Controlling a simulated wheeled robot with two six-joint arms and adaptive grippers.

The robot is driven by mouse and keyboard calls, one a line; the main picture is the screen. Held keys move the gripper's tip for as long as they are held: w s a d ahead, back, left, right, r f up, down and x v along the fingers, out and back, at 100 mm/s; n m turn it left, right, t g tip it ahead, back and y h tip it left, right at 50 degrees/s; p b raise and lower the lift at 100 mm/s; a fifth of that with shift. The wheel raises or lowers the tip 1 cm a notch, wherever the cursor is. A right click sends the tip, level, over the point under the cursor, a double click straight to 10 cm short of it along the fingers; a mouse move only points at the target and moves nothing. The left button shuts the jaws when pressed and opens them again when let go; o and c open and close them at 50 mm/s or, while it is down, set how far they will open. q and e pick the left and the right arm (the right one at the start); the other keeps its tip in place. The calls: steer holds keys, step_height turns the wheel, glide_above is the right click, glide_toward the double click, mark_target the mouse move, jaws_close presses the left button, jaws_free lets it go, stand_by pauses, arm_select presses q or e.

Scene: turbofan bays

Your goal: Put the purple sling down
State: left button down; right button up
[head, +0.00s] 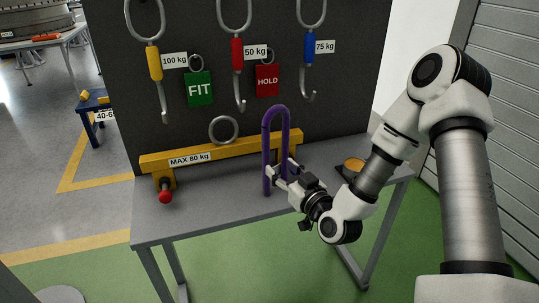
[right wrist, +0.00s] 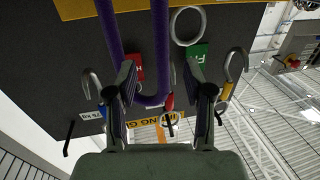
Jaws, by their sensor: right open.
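The purple sling (head: 267,150) is an inverted U standing upright at the grey table (head: 190,215), in front of the yellow beam. Its lower ends appear to reach the tabletop; exact contact is hard to tell. My right gripper (head: 281,173) is open at the sling's lower part, with its fingers beside the legs. In the right wrist view the sling (right wrist: 161,45) shows as a loop, its curved end between the open fingers (right wrist: 167,85). My left gripper is not in view.
The yellow beam (head: 225,148) is marked MAX 80 kg and has a red knob (head: 165,196). Hooks with yellow (head: 154,63), red (head: 237,54) and blue (head: 309,48) sleeves hang on the dark board. An orange disc (head: 354,164) lies at the table's right. The front left tabletop is clear.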

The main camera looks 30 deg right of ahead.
mark_target(269, 152)
steer(key=w, duration=0.5)
steer(key=w+r, duration=0.1)
steer(key=w, duration=0.1)
steer(key=shift+w+d+r, duration=0.1)
steer(key=shift+w+d, duration=0.1)
steer(key=shift+d, duration=0.05)
steer(key=shift+w, duration=0.4)
jaws_close()
